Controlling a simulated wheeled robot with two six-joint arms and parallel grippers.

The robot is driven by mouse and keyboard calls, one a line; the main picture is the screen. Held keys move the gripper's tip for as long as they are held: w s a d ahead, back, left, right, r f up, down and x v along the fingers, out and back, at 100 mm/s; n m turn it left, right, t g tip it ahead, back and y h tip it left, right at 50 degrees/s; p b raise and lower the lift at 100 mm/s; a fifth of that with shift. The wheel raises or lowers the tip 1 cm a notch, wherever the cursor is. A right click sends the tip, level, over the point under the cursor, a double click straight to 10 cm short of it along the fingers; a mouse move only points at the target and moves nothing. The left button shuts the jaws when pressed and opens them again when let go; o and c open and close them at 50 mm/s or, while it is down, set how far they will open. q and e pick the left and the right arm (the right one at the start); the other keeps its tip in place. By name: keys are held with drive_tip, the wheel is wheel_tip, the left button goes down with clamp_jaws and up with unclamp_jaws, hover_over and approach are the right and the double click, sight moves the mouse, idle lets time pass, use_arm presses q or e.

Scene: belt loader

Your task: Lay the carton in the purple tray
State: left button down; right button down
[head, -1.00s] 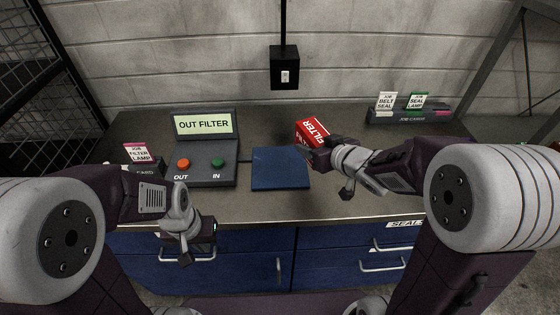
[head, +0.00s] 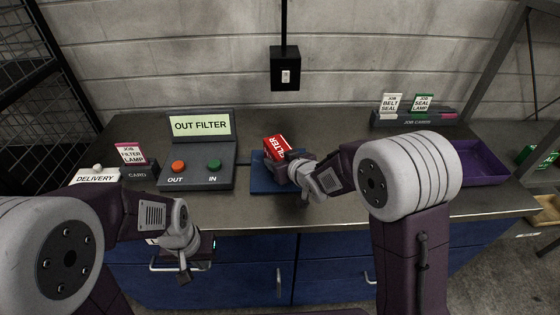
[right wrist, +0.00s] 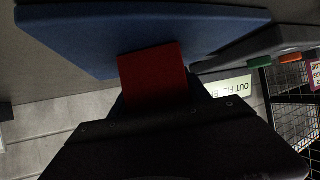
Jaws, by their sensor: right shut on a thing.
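The red carton (head: 275,146), marked FILTER, is above the blue pad (head: 263,186) in the head view. My right gripper (head: 290,165) is shut on it and hides its lower right side. In the right wrist view the carton (right wrist: 153,75) shows as a dark red block jutting from the dark gripper, with the blue pad (right wrist: 85,32) behind it. The purple tray (head: 482,178) is at the right end of the counter, apart from the carton, and its visible inside looks empty. My left gripper (head: 200,246) hangs at the front left counter edge, its fingers unclear.
A console (head: 202,160) reading OUT FILTER, with orange and green buttons, stands left of the pad. A job-card rack (head: 415,120) stands at the back right. A card holder (head: 135,160) and a DELIVERY box (head: 95,177) are at the left. The back middle counter is clear.

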drive_tip(key=c, duration=0.5)
unclamp_jaws()
